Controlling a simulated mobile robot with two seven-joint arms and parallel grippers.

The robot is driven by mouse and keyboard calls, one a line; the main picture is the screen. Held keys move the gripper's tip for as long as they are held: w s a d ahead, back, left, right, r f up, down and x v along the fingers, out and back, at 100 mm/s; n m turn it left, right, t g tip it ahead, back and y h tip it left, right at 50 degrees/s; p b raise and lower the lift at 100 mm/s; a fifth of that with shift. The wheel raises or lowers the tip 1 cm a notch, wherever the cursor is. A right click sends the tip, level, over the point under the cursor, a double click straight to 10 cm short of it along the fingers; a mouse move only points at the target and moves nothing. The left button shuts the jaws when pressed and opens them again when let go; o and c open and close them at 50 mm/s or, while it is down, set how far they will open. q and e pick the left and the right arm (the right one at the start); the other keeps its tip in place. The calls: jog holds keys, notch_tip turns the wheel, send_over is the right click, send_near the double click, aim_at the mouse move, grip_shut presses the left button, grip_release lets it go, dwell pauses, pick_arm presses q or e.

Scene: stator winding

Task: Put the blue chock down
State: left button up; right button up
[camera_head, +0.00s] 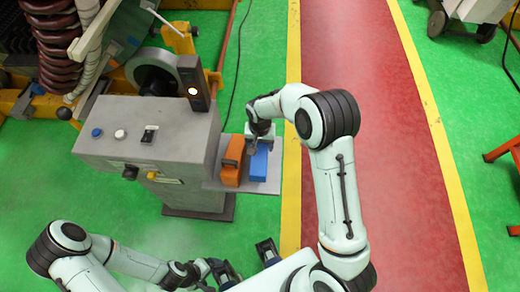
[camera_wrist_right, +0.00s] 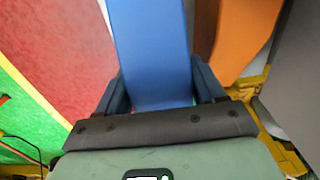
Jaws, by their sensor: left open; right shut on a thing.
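The blue chock (camera_head: 258,164) is at the grey side shelf (camera_head: 262,187) of the machine, right of an orange block (camera_head: 233,161). My right gripper (camera_head: 259,141) reaches it from behind and is shut on it. In the right wrist view the blue chock (camera_wrist_right: 150,50) stands between the two dark fingers of the right gripper (camera_wrist_right: 162,92). Whether its underside touches the shelf cannot be told. My left gripper (camera_head: 246,262) is open and empty at the bottom of the head view, away from the shelf.
The orange block also shows close beside the chock in the right wrist view (camera_wrist_right: 243,35). Open red walkway (camera_head: 375,130) lies to the right.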

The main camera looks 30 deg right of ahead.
aim_at(260, 150)
notch_tip(260, 150, down, 4)
jog(key=shift+f, duration=0.1)
dwell(0.4)
jog(key=o, duration=0.9)
jog(key=shift+f, duration=0.15)
